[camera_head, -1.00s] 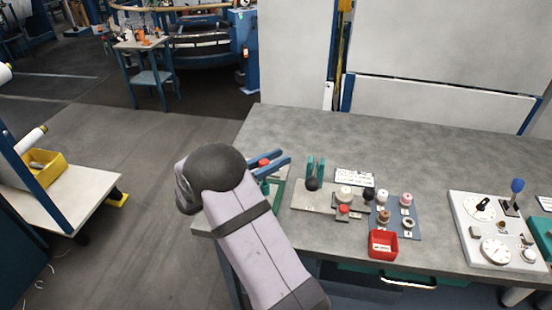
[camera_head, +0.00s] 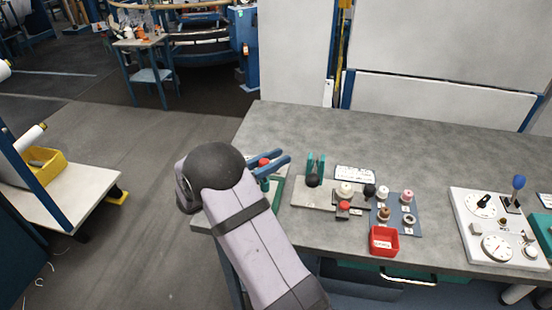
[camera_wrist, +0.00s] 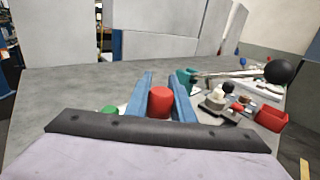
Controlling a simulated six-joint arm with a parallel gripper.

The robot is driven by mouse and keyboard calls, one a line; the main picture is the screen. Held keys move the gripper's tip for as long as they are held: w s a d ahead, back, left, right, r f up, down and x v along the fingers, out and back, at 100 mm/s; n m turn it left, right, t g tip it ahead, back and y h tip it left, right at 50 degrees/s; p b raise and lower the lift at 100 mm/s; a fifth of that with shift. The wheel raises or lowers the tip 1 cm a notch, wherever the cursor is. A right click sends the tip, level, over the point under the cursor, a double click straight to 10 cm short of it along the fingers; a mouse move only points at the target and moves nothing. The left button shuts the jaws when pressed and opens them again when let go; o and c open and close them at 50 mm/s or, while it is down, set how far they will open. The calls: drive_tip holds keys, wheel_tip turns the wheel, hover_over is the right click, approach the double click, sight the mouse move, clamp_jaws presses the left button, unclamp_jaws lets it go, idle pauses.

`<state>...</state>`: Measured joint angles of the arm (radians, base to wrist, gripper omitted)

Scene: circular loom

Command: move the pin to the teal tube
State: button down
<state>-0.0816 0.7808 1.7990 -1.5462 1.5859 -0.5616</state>
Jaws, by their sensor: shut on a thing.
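My gripper (camera_wrist: 161,88) has two blue fingers, shut on a red-topped pin (camera_wrist: 160,102) in the wrist view. In the head view the pin's red top (camera_head: 263,162) shows between the fingers, above a green stand (camera_head: 276,192) at the table's left end. My arm hides part of the stand and the pin's lower end. Whether the pin touches the stand I cannot tell. A green round top (camera_wrist: 108,110) shows left of the fingers in the wrist view. No teal tube can be made out for certain.
Right of my gripper is a grey plate (camera_head: 300,198) with a teal forked holder (camera_head: 322,162) and a black ball. Beyond are a blue-grey board (camera_head: 404,228) with several knobs, a red bin (camera_head: 384,242) and a white dial panel (camera_head: 480,240). The table's back is clear.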

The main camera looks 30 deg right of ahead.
drive_tip(key=shift+f+b, duration=0.75)
drive_tip(key=shift+f, duration=0.65)
drive_tip(key=c, duration=1.5)
unclamp_jaws()
drive_tip(key=shift+o, duration=0.2)
drive_tip(key=shift+a, duration=0.1)
drive_tip(key=shift+s+a+r+b, duration=0.1)
drive_tip(key=shift+a+b, duration=0.4)
drive_tip(key=shift+a, duration=1.3)
drive_tip(key=shift+s+a+b, duration=0.1)
drive_tip(key=shift+a+b, duration=0.4)
drive_tip(key=shift+a, duration=1.3)
